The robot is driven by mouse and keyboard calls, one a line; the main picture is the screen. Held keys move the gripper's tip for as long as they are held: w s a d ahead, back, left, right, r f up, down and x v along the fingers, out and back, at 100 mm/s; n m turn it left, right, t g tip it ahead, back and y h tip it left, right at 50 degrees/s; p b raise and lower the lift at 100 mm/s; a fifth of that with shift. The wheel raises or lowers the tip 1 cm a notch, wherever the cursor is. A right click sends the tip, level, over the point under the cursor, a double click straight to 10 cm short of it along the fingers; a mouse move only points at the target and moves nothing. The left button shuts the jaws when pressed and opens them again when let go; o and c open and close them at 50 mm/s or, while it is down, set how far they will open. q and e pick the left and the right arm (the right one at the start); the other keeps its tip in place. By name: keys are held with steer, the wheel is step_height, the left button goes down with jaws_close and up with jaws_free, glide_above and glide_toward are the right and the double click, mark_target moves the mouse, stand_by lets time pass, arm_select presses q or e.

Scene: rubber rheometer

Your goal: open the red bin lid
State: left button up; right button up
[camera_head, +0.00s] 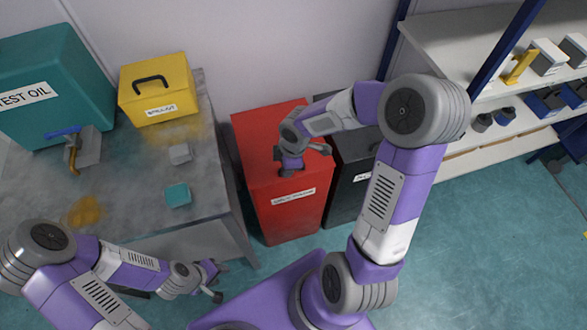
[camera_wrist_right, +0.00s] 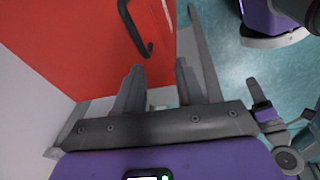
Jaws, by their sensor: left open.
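The red bin (camera_head: 285,220) stands on the floor beside the workbench, with a white label on its front. Its red lid (camera_head: 262,125) looks shut in the head view. My right gripper (camera_head: 293,162) is over the lid and covers part of it. In the right wrist view, the lid (camera_wrist_right: 75,40) fills the upper left and carries a black bar handle (camera_wrist_right: 137,30). The fingers of the right gripper (camera_wrist_right: 160,82) are apart with nothing seen between them, and the handle lies beyond their tips. My left gripper (camera_head: 213,283) is open and empty, low beside the bench.
A dark bin (camera_head: 350,195) stands close to the right of the red bin, partly behind my right arm. The grey bench (camera_head: 125,195) at left holds a yellow box (camera_head: 160,92) and a teal test oil container (camera_head: 60,110). Shelves (camera_head: 440,40) stand at right. Floor (camera_head: 480,240) at right is clear.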

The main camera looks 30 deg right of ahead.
steer(key=shift+n+h, duration=0.8)
steer(key=d+f+b, duration=0.1)
steer(key=w+d+f+b, duration=0.1)
steer(key=f, duration=0.1)
steer(key=w+d+f+b, duration=0.1)
steer(key=f+b, duration=0.1)
steer(key=shift+d, duration=0.4)
steer(key=shift+r, duration=0.1)
steer(key=shift+c, duration=0.3)
jaws_close()
